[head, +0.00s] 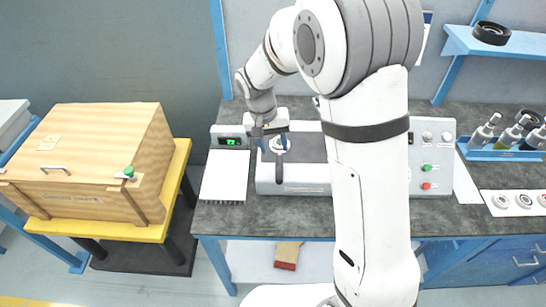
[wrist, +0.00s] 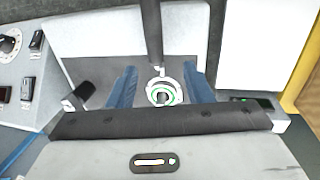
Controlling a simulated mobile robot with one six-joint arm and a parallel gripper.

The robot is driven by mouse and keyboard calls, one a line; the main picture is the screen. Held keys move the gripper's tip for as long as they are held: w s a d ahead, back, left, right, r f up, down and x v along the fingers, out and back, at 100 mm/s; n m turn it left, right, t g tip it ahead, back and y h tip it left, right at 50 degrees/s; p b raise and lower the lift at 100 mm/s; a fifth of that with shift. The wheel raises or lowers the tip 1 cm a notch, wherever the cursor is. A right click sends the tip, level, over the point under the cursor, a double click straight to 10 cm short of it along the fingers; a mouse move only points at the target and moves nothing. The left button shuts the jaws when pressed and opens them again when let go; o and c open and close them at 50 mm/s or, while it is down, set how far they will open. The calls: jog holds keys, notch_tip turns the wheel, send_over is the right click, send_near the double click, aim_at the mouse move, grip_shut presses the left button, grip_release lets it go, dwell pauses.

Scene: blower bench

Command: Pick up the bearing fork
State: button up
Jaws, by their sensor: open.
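A tool with a dark handle (head: 280,172) and a pale ring-like head, which looks like the bearing fork, is at the left part of the grey machine (head: 305,188) on the bench. In the wrist view its dark handle (wrist: 154,35) runs up from a round head (wrist: 164,92) with a green ring. My gripper (head: 273,146) is over the head, its blue fingers apart. In the wrist view my gripper (wrist: 160,72) has one finger on each side of the head, with gaps visible. Whether the fork rests on the machine or is fixed there is unclear.
A white sheet (head: 224,176) lies left of the machine. The control panel (head: 430,160) with green and red buttons is right of my arm. Bottles (head: 484,133) and a card with rings (head: 515,202) are further right. A wooden crate (head: 85,145) stands on a yellow-topped table.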

aim_at(279, 159)
jog(key=f, duration=0.1)
jog(key=d+f, duration=0.1)
jog(key=f, duration=0.1)
jog(key=s+f+p, duration=0.1)
jog(key=shift+d+f, duration=0.15)
jog(key=shift+d, duration=0.1)
jog(key=shift+f, duration=0.4)
grip_shut()
